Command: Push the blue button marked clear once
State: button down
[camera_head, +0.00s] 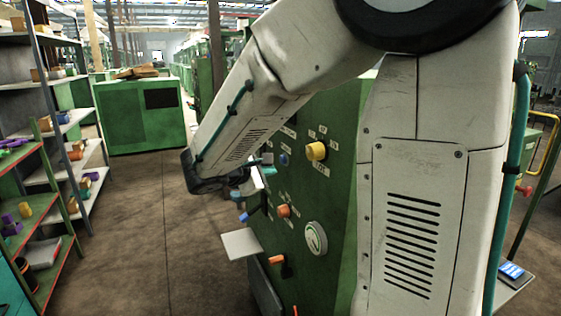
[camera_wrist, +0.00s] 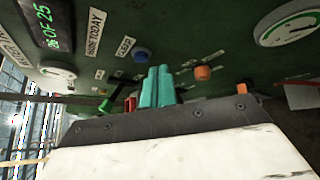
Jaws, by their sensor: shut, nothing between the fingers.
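The blue button (camera_wrist: 141,55) sits on the green machine panel (camera_wrist: 185,35), beside a small white label that seems to read CLEAR (camera_wrist: 125,47). A blue button (camera_head: 284,159) also shows on the panel in the head view. My gripper (camera_wrist: 157,72) has teal fingers pressed together with nothing between them. They point at the panel, and their tips lie just below and right of the button in the wrist view. A small gap seems to separate them, but contact is hard to judge. In the head view my gripper (camera_head: 268,170) is partly hidden by my arm.
A yellow knob (camera_head: 316,151), an orange knob (camera_head: 284,211), a round gauge (camera_head: 316,238) and an orange-handled lever (camera_head: 276,259) are also on the panel. A white plate (camera_head: 241,244) juts out below. Shelves (camera_head: 50,130) stand left; the floor between is clear.

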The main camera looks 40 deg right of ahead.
aim_at(283, 159)
jog(key=w+a+f+n+t+h, duration=0.1)
jog(key=w+n+t, duration=0.3)
jog(key=w, duration=0.5)
jog(key=shift+w+a+f+n, duration=0.4)
jog(key=shift+a+f+n, duration=0.1)
jog(key=shift+a+n, duration=0.15)
jog(key=shift+d, duration=0.2)
jog(key=s+d, duration=0.2)
jog(key=d, duration=0.6)
jog(key=shift+s, duration=0.25)
jog(key=shift+d, duration=0.2)
dwell(0.7)
jog(key=shift+s+d, duration=0.1)
jog(key=shift+d, duration=0.2)
jog(key=shift+s+d, duration=0.1)
jog(key=shift+d, duration=0.25)
dwell(0.5)
dwell(0.3)
jog(key=shift+w+a, duration=0.2)
jog(key=shift+a, duration=0.55)
